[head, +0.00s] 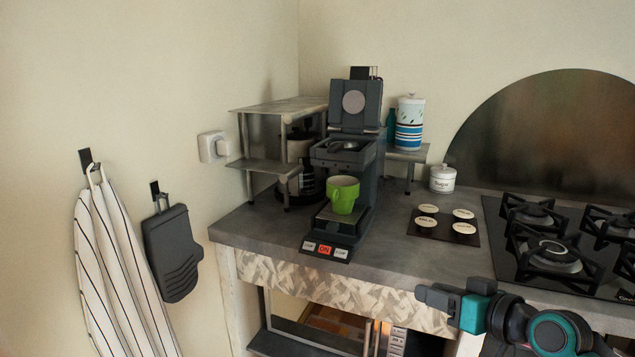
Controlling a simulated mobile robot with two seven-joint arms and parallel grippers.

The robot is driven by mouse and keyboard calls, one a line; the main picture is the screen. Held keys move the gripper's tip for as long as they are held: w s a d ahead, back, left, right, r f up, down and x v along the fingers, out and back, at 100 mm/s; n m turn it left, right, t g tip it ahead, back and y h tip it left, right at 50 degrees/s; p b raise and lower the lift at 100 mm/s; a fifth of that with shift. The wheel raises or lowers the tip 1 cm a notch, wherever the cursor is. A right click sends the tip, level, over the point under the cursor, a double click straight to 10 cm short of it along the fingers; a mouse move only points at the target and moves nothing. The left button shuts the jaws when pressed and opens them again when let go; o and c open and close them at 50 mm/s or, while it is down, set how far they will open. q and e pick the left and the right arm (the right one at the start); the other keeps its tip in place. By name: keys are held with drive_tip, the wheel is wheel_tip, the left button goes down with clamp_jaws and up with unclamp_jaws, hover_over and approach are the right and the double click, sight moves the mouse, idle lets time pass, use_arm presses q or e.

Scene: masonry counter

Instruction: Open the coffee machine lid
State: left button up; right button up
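The dark grey coffee machine (369,193) stands on the counter in the middle of the head view. Its lid (354,104) is tilted up and stands nearly upright, with a round light disc on its inner face. The brewing compartment (342,150) under it lies open to view. A green mug (342,194) stands on the machine's lower platform. My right gripper (428,296) is at the lower right, in front of the counter's edge and apart from the machine. Its fingers are seen from the side, so their opening is unclear. My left gripper is out of view.
A metal shelf (262,167) with a dark coffee pot stands left of the machine. A striped canister (410,122) and small white jar (443,178) are to the right, beside coasters (427,208) and a gas hob (545,255). A towel and mitt hang left.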

drive_tip(key=s+f+m+h, duration=0.1)
drive_tip(key=s+f+h, duration=0.1)
drive_tip(key=s+f, duration=0.45)
drive_tip(key=s+f+h, duration=0.1)
drive_tip(key=s+f, duration=0.2)
drive_tip(key=f, duration=0.6)
drive_tip(key=s+a+f+h, duration=0.1)
drive_tip(key=s+f, duration=0.3)
drive_tip(key=s, duration=0.3)
drive_tip(key=s+a+f+g+h+p, duration=0.1)
drive_tip(key=s+a+f, duration=0.1)
drive_tip(key=s+f, duration=0.2)
drive_tip(key=s, duration=0.3)
drive_tip(key=shift+h, duration=0.3)
drive_tip(key=shift+d, duration=0.15)
